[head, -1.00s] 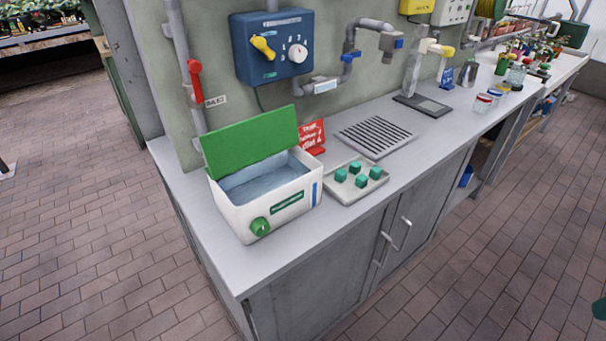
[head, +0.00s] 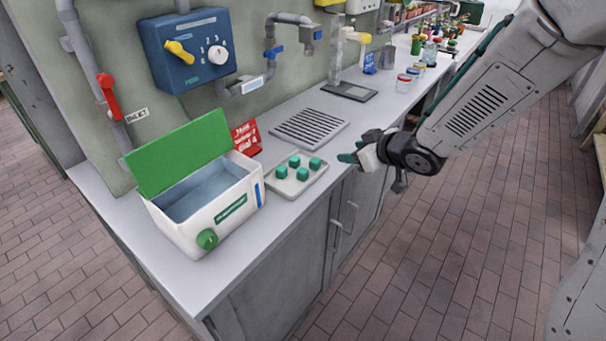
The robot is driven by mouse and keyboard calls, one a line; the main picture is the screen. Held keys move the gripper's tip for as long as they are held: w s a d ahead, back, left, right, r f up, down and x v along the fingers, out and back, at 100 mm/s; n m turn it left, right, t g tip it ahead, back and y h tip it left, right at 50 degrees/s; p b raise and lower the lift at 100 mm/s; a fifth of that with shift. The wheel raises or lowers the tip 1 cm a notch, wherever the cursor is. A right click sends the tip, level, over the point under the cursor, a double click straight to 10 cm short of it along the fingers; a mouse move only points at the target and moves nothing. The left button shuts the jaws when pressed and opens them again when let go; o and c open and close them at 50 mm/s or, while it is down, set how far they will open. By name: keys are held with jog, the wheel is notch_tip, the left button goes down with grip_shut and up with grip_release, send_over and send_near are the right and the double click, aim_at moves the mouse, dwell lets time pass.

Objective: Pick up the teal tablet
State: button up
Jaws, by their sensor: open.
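One is at the back (head: 294,160), one at the right (head: 315,163), one at the left (head: 281,172) and one at the front (head: 302,174). My gripper (head: 347,158) is to the right of the tray, near the counter's front edge, with teal fingertips pointing left. It is open and apart from the tablets. The gap between its fingers is hard to make out at this size.
A white tub (head: 233,212) with a raised green lid (head: 180,153) and liquid inside stands left of the tray. A red sign (head: 246,138) and a drain grille (head: 310,127) are behind the tray.

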aim_at(305, 171)
jog(key=a+f+y, duration=0.1)
jog(key=a, duration=0.1)
jog(key=s+a+f+n+g+y, duration=0.1)
jog(key=a+y, duration=0.1)
jog(key=a+f+n+y, duration=0.1)
jog(key=a+f, duration=0.1)
jog(key=a, duration=0.1)
jog(key=shift+s+g+y, duration=0.3)
jog(key=shift+s+g, duration=0.1)
jog(key=x, duration=0.7)
jog(key=shift+a+f, duration=0.2)
jog(key=shift+f, duration=0.25)
jog(key=c, duration=1)
